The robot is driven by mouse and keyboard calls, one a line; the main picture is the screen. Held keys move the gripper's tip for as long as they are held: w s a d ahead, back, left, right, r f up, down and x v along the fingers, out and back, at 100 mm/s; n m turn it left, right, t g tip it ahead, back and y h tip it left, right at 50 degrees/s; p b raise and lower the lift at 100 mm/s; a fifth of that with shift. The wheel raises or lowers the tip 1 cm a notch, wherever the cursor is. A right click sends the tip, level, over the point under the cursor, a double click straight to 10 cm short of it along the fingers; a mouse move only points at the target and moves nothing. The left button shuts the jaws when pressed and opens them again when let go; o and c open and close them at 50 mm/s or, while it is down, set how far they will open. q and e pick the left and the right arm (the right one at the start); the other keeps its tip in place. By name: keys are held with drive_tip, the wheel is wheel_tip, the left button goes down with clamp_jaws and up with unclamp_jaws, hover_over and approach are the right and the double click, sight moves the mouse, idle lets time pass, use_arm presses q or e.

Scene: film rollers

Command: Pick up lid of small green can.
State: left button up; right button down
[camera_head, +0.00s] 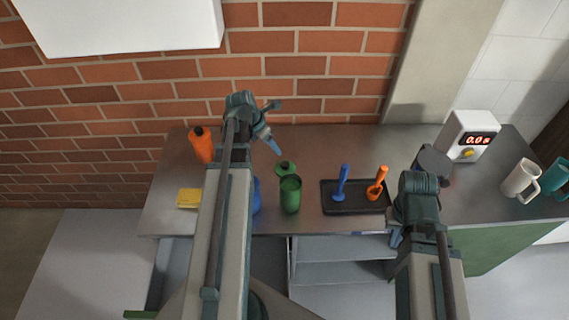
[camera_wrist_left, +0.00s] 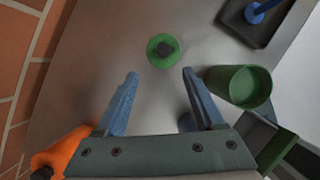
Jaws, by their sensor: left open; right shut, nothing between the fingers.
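The small green lid (camera_head: 285,168) with a dark knob lies on the counter just behind the open green can (camera_head: 290,197). In the left wrist view the lid (camera_wrist_left: 155,57) is beyond the fingertips, near the centre line between them. The green can (camera_wrist_left: 238,87) stands to the right of the right-hand finger there. My left gripper (camera_head: 272,143) is above the back of the counter, and in the left wrist view (camera_wrist_left: 160,78) its fingers are apart with nothing between them. My right gripper (camera_head: 395,238) is shut and empty, low at the counter's front edge.
A black tray (camera_head: 330,205) holds a blue tool (camera_head: 341,180) and an orange tool (camera_head: 377,182). An orange bottle (camera_head: 202,146), a yellow block (camera_head: 188,198) and a partly hidden blue object (camera_head: 256,197) are left. A display box (camera_head: 470,135) and mugs (camera_head: 520,178) are right.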

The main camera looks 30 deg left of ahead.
use_arm(q)
drive_tip(key=b, duration=0.8)
hover_over(285, 164)
drive_tip(key=s+a, duration=0.2)
wheel_tip(285, 164, down, 8)
drive_tip(key=shift+w+d+r, duration=0.1)
drive_tip(key=shift+d+r, duration=0.05)
drive_tip(key=shift+r, duration=0.05)
drive_tip(key=shift+w+d+f, duration=0.1)
drive_tip(key=shift+w+f, duration=0.05)
drive_tip(key=shift+f, duration=0.05)
drive_tip(key=b+x, duration=0.4)
drive_tip(key=shift+d+f, duration=0.2)
drive_tip(key=shift+f, duration=0.15)
drive_tip(key=shift+d+f+b, duration=0.1)
drive_tip(key=shift+f+b, duration=0.2)
drive_tip(key=shift+b, duration=0.15)
drive_tip(key=shift+r, duration=0.1)
clamp_jaws()
